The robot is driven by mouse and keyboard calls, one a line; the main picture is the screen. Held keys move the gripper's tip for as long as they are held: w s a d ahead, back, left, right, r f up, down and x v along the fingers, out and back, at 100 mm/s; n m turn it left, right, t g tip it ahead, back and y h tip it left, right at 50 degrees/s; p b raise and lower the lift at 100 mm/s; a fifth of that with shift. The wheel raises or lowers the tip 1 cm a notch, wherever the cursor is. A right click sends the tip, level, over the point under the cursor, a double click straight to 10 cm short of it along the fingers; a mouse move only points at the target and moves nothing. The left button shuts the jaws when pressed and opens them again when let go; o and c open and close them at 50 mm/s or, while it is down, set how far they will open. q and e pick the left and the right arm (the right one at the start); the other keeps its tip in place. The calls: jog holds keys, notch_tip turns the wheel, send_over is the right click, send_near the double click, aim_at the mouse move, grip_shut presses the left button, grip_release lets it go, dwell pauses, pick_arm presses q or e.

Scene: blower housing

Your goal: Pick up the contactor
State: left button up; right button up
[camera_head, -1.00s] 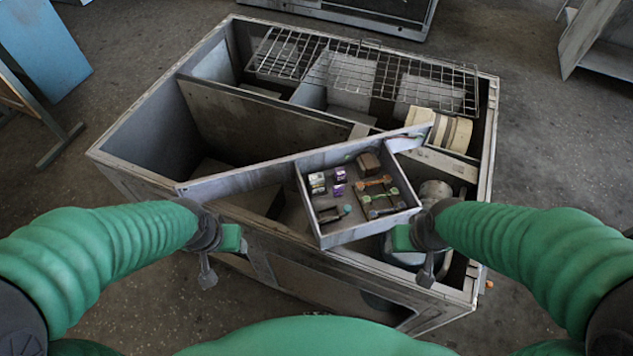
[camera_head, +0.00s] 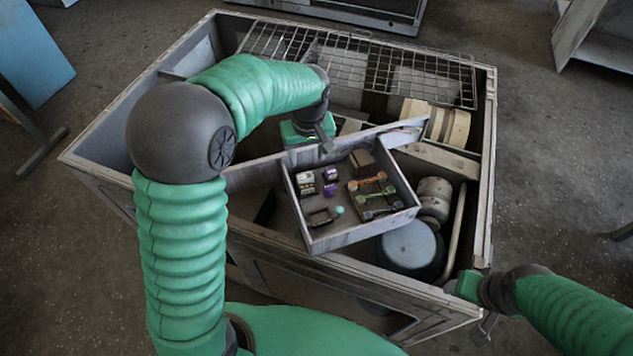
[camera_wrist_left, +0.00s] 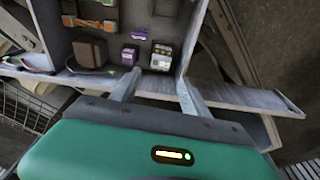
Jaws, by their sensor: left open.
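A small block with a pale, yellowish label face (camera_head: 305,183) stands in the shallow grey tray (camera_head: 345,234); it looks like the contactor, though I cannot be sure. It also shows in the left wrist view (camera_wrist_left: 161,58). Two purple-topped blocks (camera_head: 330,182) are close beside it. My left gripper (camera_head: 308,150) is above the tray's far edge. In the left wrist view its fingers (camera_wrist_left: 158,78) are apart and empty, with the labelled block just beyond them, between the tips. My right gripper (camera_head: 470,290) is outside the housing's right front corner; its jaws are unclear.
The tray also holds a brown block (camera_head: 362,161), several coloured link-shaped parts (camera_head: 368,181) and a dark frame-like part (camera_head: 320,217). Tray walls and a long grey strip border the left fingers. The housing has a wire grille (camera_head: 400,75) and a round blue-grey unit (camera_head: 410,247).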

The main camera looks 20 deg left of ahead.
aim_at(305, 177)
pick_arm(q)
jog(key=f, duration=0.4)
jog(key=w+a+f, duration=0.1)
jog(key=f, duration=0.4)
jog(key=w+f, duration=0.1)
jog(key=f, duration=0.3)
jog(key=shift+a+f+p, duration=0.3)
jog(key=shift+a+f, duration=0.05)
jog(key=shift+a, duration=0.05)
jog(key=shift+s+r, duration=0.1)
jog(key=c, duration=1)
